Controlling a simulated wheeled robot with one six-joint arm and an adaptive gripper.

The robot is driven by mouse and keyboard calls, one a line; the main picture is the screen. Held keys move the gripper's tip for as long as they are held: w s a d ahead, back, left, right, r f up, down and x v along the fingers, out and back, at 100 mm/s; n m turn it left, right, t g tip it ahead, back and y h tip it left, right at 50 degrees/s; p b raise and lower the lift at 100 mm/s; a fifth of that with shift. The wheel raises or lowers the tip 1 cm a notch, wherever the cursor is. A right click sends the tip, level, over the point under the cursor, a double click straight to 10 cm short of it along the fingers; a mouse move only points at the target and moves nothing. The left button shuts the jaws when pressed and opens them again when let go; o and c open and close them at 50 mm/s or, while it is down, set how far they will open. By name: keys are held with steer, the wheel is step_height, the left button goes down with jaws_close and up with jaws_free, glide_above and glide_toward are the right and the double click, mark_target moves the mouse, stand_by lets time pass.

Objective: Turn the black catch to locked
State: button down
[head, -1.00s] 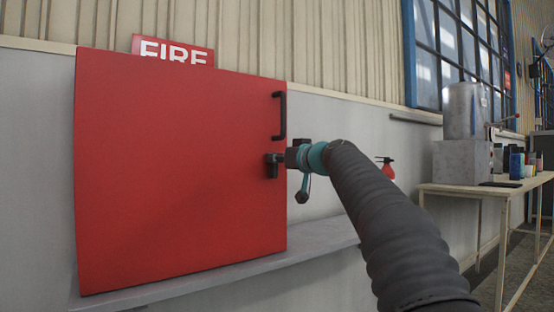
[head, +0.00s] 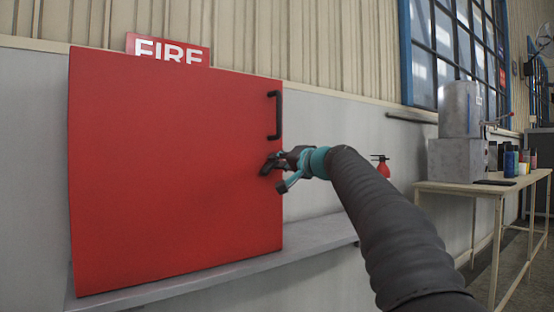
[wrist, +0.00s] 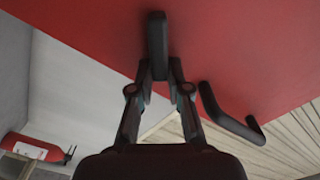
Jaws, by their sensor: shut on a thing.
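The black catch (head: 268,166) sits near the right edge of the red FIRE cabinet door (head: 170,170), below the black door handle (head: 277,115). It is tilted in the head view. In the wrist view the catch (wrist: 157,45) stands out from the red door between the fingertips. My gripper (wrist: 159,70) is shut on it, with one finger on each side. In the head view my gripper (head: 276,162) reaches it from the right, rolled at a slant. The fingers partly hide the catch there.
The door handle (wrist: 232,118) is close to the right finger in the wrist view. A grey ledge (head: 215,268) runs below the cabinet. A red fire extinguisher (head: 382,168) is on the wall, and a workbench (head: 480,188) with several items stands at the right.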

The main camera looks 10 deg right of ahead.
steer(key=shift+w+d+f+m+p, duration=0.1)
steer(key=shift+f+m+p, duration=0.15)
steer(key=shift+m, duration=1)
steer(key=shift+d+f+m+p, duration=0.1)
steer(key=shift+f+m+p, duration=0.15)
steer(key=shift+m, duration=1.05)
steer(key=shift+w+d+f+m+p, duration=0.1)
steer(key=shift+f+m+p, duration=0.15)
steer(key=shift+m, duration=1)
steer(key=shift+f, duration=0.1)
steer(key=c, duration=1.1)
jaws_free()
steer(key=v, duration=1.2)
